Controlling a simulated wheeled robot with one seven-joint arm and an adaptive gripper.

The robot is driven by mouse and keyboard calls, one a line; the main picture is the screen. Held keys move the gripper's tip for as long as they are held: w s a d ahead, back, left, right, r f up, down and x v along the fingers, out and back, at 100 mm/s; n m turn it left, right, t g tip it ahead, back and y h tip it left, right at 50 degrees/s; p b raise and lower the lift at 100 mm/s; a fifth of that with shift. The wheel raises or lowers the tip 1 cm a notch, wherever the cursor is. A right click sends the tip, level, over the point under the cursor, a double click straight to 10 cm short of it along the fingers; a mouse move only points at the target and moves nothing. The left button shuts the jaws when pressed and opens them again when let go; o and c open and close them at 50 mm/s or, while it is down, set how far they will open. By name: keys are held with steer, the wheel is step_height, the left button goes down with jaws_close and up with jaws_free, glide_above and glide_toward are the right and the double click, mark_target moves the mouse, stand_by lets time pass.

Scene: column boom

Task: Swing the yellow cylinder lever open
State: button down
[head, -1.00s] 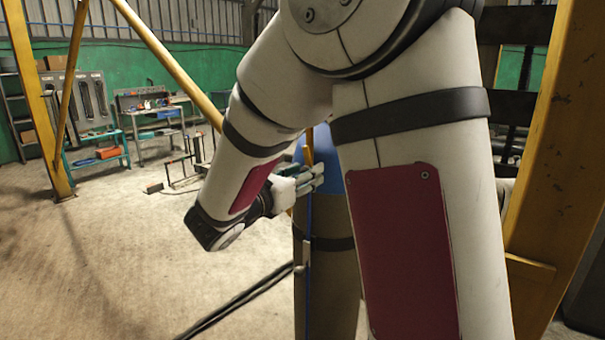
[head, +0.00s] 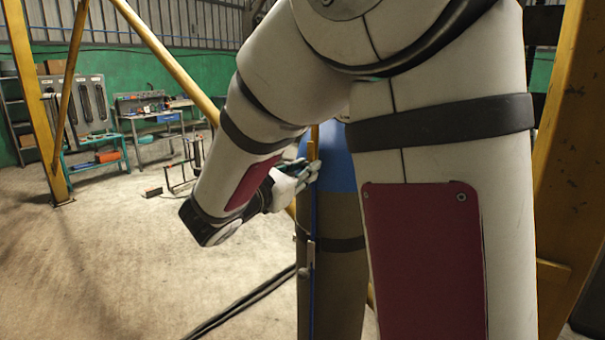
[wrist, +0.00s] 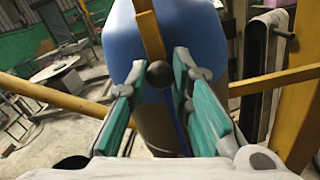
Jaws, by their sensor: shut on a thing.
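The yellow lever (wrist: 149,30) stands in front of a large cylinder with a blue upper part (wrist: 200,28) and a brown-grey lower part. A dark ball knob (wrist: 160,75) is at the lever's lower end. My gripper (wrist: 160,71) has its green-padded fingers on both sides of the knob and is shut on the lever there. In the head view the lever (head: 313,143) shows as a thin upright strip beside the blue part. My gripper (head: 305,178) is at its lower end, and my forearm hides part of it. The cylinder (head: 335,205) is partly hidden behind my arm.
Yellow posts stand at the left (head: 40,110) and right (head: 562,150). A thin yellow bar slants across the upper left. Dark cables (head: 240,302) lie on the floor near the cylinder. Workbenches (head: 95,158) stand far back left. The floor at left is open.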

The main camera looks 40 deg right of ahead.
steer(key=c, duration=1.4)
jaws_free()
steer(key=shift+a, duration=0.1)
steer(key=v, duration=1.2)
